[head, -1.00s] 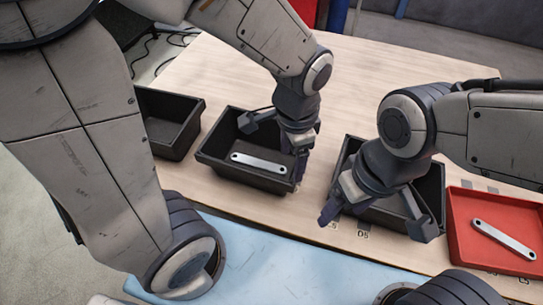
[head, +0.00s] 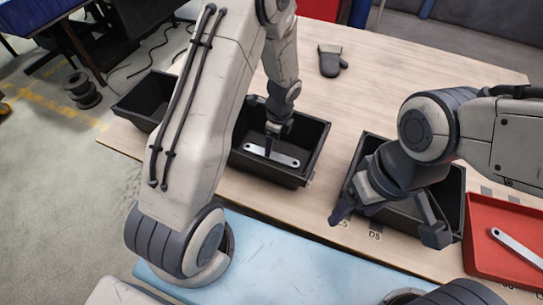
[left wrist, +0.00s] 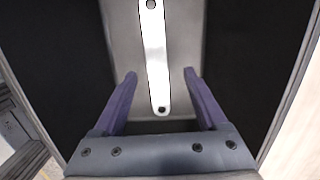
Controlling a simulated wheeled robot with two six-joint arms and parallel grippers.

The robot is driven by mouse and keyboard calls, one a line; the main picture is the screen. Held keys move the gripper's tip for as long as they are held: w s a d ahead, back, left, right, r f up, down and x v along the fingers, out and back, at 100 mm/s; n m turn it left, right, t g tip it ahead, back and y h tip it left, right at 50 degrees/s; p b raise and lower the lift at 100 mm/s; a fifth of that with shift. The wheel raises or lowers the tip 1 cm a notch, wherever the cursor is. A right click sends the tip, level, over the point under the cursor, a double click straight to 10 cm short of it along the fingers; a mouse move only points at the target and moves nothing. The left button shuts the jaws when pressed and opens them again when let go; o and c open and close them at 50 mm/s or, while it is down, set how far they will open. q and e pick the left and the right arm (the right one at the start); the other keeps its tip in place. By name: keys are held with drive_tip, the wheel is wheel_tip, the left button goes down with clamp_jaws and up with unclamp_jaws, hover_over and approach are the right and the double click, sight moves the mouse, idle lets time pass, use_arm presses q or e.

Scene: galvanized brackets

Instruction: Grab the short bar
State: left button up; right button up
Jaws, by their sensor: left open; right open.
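A short silver bar (head: 271,155) with a hole at each end lies in the middle black bin (head: 301,177). My left gripper (head: 270,143) reaches down into this bin, above the bar. In the left wrist view the bar (left wrist: 153,52) runs lengthwise between the two purple fingers of the open left gripper (left wrist: 160,80), with a gap on each side. Another silver bar (head: 519,249) lies in the red tray (head: 497,213) at the right. My right gripper (head: 392,228) is open over the right black bin (head: 458,200), whose inside is partly hidden.
A third black bin (head: 146,98) stands at the left, partly behind my left arm. A dark glove (head: 331,61) lies at the back of the wooden table (head: 420,90). A pale blue surface (head: 300,258) lies in front.

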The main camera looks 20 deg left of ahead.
sight(272, 155)
use_arm(q)
drive_tip(key=f, duration=0.5)
drive_tip(key=shift+s+a+b, duration=0.1)
drive_tip(key=shift+s+b, duration=0.1)
drive_tip(key=shift+b, duration=0.15)
drive_tip(key=shift+r, duration=0.1)
clamp_jaws()
